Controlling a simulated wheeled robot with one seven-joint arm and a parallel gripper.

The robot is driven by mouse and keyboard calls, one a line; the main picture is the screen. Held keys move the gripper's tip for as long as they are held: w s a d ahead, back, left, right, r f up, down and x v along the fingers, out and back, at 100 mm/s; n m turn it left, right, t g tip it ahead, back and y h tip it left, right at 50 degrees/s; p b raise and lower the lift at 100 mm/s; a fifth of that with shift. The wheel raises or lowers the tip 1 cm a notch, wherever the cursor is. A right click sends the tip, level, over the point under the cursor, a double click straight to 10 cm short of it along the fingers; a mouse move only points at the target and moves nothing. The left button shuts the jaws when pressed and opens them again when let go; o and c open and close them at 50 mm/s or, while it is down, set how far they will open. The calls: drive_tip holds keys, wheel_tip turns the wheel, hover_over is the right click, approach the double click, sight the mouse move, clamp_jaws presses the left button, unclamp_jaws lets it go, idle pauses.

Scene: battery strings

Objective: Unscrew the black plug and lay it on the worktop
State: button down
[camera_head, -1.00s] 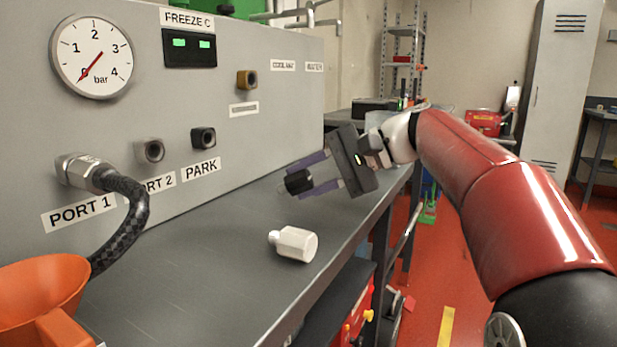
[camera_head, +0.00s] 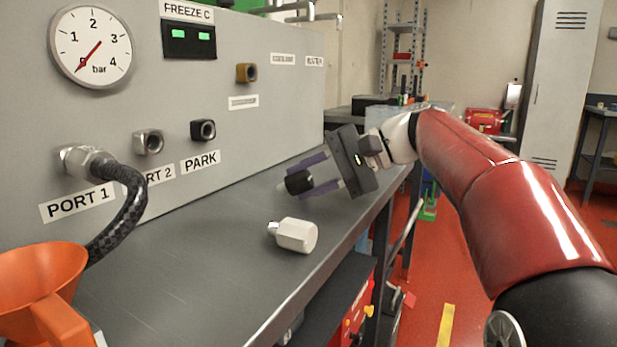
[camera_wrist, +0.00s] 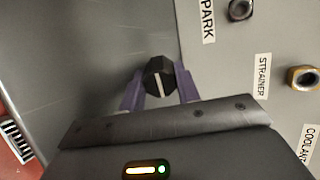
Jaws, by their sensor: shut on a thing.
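My gripper (camera_head: 315,174) is above the worktop (camera_head: 205,240), to the right of the PARK port. Its purple fingers are shut on the black plug (camera_head: 298,182). In the wrist view the plug (camera_wrist: 158,80) sits between the fingertips, with a pale stripe across its face. I cannot tell whether the plug touches the worktop. The PORT 2 fitting (camera_head: 149,143) on the grey panel has an open-looking end with no plug or hose on it.
A white hexagonal-bodied fitting (camera_head: 295,235) lies on the worktop near its front edge. A black hose (camera_head: 130,205) joins PORT 1 and bends down behind an orange funnel (camera_head: 40,285). The PARK fitting (camera_head: 203,130) stands out from the panel. The worktop's middle is clear.

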drive_tip(key=c, duration=1.1)
unclamp_jaws()
drive_tip(key=shift+o, duration=0.9)
drive_tip(key=shift+f, duration=0.2)
